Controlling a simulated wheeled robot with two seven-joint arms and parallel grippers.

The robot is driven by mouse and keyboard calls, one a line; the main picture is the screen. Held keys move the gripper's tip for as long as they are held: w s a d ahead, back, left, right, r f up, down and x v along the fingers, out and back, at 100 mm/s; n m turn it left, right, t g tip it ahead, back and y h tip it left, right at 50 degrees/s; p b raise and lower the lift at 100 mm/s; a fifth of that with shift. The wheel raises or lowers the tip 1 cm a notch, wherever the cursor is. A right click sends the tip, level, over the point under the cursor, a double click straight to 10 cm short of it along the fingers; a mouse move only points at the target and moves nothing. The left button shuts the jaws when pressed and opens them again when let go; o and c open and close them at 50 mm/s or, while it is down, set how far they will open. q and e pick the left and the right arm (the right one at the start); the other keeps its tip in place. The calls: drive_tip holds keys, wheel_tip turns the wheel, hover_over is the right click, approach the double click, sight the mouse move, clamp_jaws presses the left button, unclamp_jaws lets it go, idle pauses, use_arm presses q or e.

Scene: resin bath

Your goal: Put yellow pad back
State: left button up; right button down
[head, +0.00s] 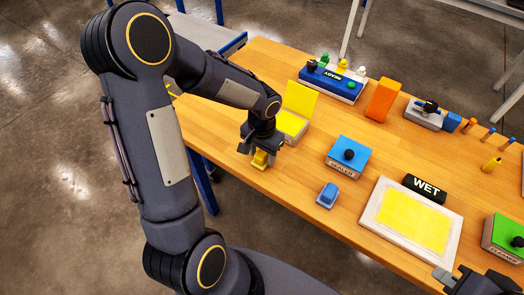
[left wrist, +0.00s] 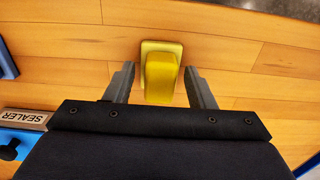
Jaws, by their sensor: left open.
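The yellow pad (head: 260,160), a small block with a raised grip on a flat base, sits on the wooden table near its left front edge. It also shows in the left wrist view (left wrist: 160,78). My left gripper (head: 261,148) is open above it, with one finger on either side of the grip and a visible gap on both sides. A box with a raised yellow lid (head: 299,98) stands just behind, partly hidden by my gripper. My right gripper (head: 468,281) is only partly in view at the bottom right; its jaws are unclear.
A blue pad (head: 327,195) sits in front of the blue SEALER box (head: 348,157). A white-framed yellow tray (head: 372,222) lies beside the black WET sign (head: 425,189). An orange block (head: 382,99) and a blue rack (head: 331,83) stand at the back. A green box (head: 507,237) is at right.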

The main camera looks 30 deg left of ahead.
sight(262, 153)
use_arm(q)
wheel_tip(262, 153, up, 12)
drive_tip(key=s+d+r+n+t+h, duration=0.1)
drive_tip(key=s+d+r+t+h, duration=0.1)
drive_tip(key=s, duration=0.6)
drive_tip(key=s+d+r+n+t+h, duration=0.1)
drive_tip(key=s+d+r+t, duration=0.1)
drive_tip(key=s, duration=0.6)
drive_tip(key=shift+s+t+h, duration=0.4)
drive_tip(key=shift+t, duration=0.4)
drive_tip(key=shift+d+r+n, duration=0.1)
drive_tip(key=shift+n, duration=0.2)
